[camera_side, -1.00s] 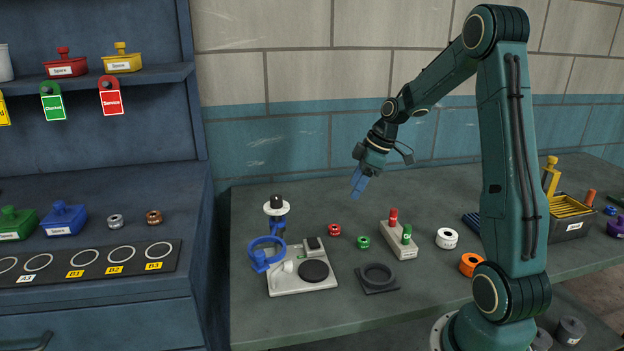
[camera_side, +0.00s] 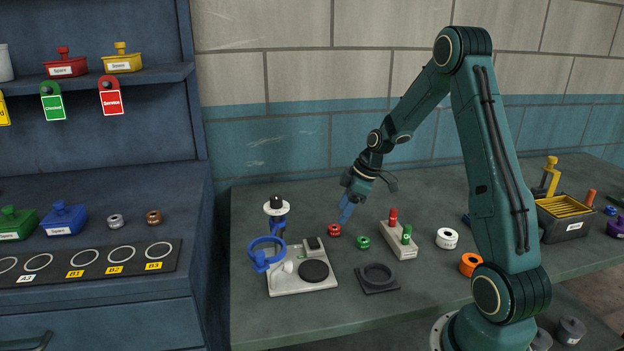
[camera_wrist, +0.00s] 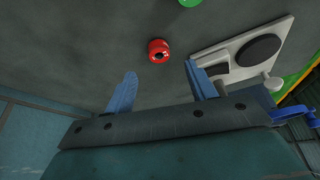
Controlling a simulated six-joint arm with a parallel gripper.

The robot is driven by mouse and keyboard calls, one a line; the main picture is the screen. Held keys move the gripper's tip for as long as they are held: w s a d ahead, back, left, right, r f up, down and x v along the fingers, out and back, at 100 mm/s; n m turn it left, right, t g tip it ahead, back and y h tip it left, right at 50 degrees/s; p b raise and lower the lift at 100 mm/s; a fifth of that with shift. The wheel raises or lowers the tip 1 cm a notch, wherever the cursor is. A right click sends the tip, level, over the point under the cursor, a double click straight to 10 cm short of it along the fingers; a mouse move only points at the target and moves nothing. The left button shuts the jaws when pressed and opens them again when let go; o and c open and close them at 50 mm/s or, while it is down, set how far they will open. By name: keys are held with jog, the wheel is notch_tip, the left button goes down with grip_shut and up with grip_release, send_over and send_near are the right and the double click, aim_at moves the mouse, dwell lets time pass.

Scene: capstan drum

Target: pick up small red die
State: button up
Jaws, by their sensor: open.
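The small red die (camera_side: 334,230) is a short round ring with a dark centre hole, lying flat on the workbench just left of a similar green die (camera_side: 363,242). My gripper (camera_side: 345,213) has blue fingers and is close above the red die, slightly to its right in the side view. In the wrist view the red die (camera_wrist: 158,50) lies ahead of the fingertips, between their lines but beyond them. My gripper (camera_wrist: 160,82) is open and empty there, and does not appear to touch the die.
A grey fixture plate (camera_side: 287,283) with a black disc and blue clamp ring stands front left. A block with red and green pegs (camera_side: 399,246), a black ring base (camera_side: 377,290), a white spool (camera_side: 447,238) and an orange ring (camera_side: 471,264) are to the right.

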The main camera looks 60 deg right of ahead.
aim_at(334, 227)
jog(key=shift+w+f, duration=0.15)
jog(key=shift+f, duration=0.2)
jog(key=shift+x, duration=2.6)
jog(key=shift+c, duration=0.3)
jog(key=c, duration=1.1)
